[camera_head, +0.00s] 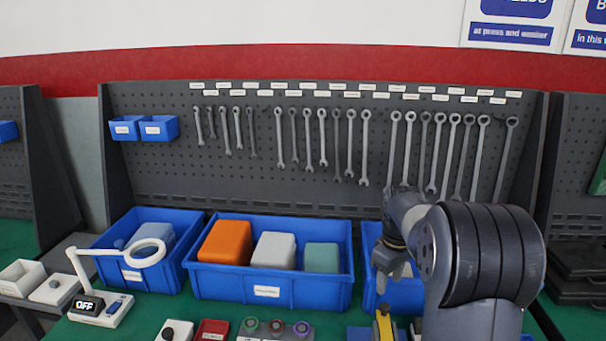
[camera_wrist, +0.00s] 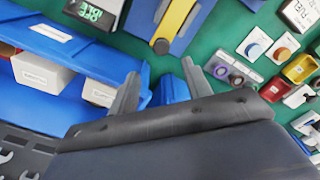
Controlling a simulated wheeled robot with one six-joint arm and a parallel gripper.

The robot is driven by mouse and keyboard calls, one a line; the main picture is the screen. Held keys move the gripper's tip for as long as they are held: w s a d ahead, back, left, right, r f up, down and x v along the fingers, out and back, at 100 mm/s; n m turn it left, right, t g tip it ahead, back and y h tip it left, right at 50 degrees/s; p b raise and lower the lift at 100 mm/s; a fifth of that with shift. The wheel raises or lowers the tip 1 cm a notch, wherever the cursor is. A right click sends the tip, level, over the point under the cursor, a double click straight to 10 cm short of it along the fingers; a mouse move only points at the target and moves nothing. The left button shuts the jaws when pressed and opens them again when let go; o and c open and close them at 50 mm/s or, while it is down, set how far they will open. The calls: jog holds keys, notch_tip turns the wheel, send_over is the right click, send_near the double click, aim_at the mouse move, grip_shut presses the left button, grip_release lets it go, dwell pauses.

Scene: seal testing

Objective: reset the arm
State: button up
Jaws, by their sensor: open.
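My arm (camera_head: 470,260) reaches in from the lower right of the head view, bent at the elbow. My gripper (camera_head: 394,272) points down in front of the blue bin at the right. In the wrist view my gripper (camera_wrist: 160,85) shows two grey fingers spread apart with nothing between them. The fingers are over the green bench and the edge of a blue bin. I cannot tell their exact height above it.
Blue bins (camera_head: 265,291) hold orange, grey and teal boxes. A ring lamp (camera_head: 148,252) marked OFF stands at the left. Wrenches hang on the dark pegboard (camera_head: 200,175). In the wrist view, a yellow-handled tool (camera_wrist: 174,24) and small coloured pieces lie on the green bench (camera_wrist: 218,38).

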aim_at(385, 305)
notch_tip(385, 305, down, 7)
jog(key=shift+s+r+p, duration=0.1)
jog(key=shift+p, duration=0.35)
jog(key=shift+s+a+f, duration=0.15)
jog(key=shift+s+f, duration=0.05)
jog(key=shift+s, duration=0.3)
jog(key=shift+s+a+f, duration=0.1)
jog(key=shift+s+f, duration=0.1)
jog(key=shift+s, duration=0.3)
jog(key=shift+s+b, duration=0.3)
jog(key=shift+s, duration=0.05)
jog(key=shift+w, duration=0.1)
